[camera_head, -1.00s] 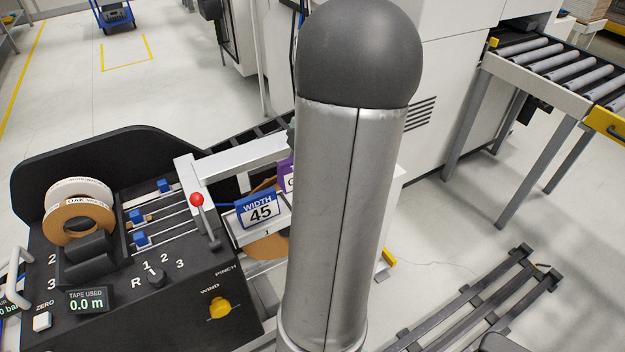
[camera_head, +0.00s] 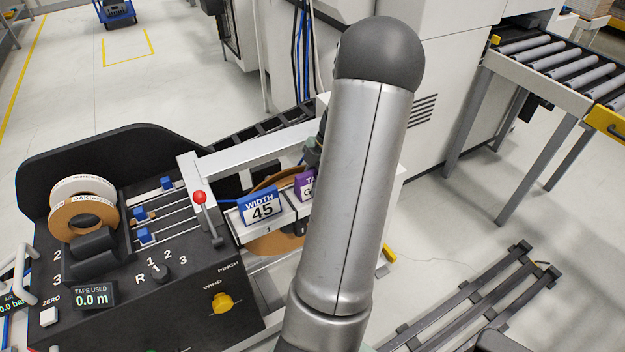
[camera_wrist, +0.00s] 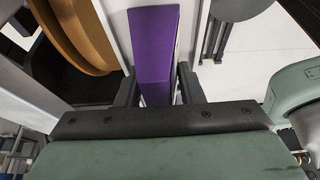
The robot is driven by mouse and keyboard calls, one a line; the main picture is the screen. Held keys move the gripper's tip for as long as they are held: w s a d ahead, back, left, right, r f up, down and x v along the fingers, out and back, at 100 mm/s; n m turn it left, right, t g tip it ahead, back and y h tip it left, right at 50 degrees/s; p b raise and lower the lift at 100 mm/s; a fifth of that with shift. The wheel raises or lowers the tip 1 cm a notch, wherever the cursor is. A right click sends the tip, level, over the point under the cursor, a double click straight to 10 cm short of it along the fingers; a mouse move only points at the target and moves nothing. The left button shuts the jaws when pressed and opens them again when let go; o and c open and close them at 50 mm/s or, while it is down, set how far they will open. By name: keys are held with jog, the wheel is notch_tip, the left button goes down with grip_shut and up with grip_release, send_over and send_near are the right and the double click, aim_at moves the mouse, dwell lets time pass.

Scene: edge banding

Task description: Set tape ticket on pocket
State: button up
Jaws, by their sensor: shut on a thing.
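The purple tape ticket (camera_head: 306,185) shows partly in the head view, just right of the blue-and-white WIDTH 45 ticket (camera_head: 262,208); my arm hides its right part. In the wrist view the purple ticket (camera_wrist: 155,45) stands between the two dark fingers of my gripper (camera_wrist: 157,82), which is shut on it. A pale pocket rack (camera_head: 242,229) carries the WIDTH ticket. The pocket under the purple ticket is mostly hidden behind my arm, so I cannot tell whether the ticket touches it.
A brown tape roll (camera_wrist: 75,35) is close left of the ticket in the wrist view. The black control panel (camera_head: 190,285) with a red-knobbed lever (camera_head: 200,198) stands left of the rack. A roller conveyor (camera_head: 555,65) is at the upper right.

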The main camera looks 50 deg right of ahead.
jog(key=o, duration=1)
jog(key=v, duration=1.2)
jog(key=shift+b, duration=0.4)
jog(key=w+a+r+m+g+h, duration=0.1)
jog(key=w+a+m, duration=0.2)
jog(key=a, duration=0.9)
jog(key=w+a+r+m+g+h, duration=0.1)
jog(key=w+a+m, duration=0.2)
jog(key=a, duration=0.8)
jog(key=s+a+f+m, duration=0.1)
jog(key=s+a+m, duration=0.1)
jog(key=a, duration=0.3)
jog(key=s+a+f+m+h, duration=0.1)
jog(key=s+a+m, duration=0.1)
jog(key=s+a, duration=0.2)
jog(key=s+a+f+m+h, duration=0.1)
jog(key=s+a+m, duration=0.2)
jog(key=a, duration=0.5)
jog(key=shift+s+t, duration=0.2)
jog(key=shift+t, duration=0.1)
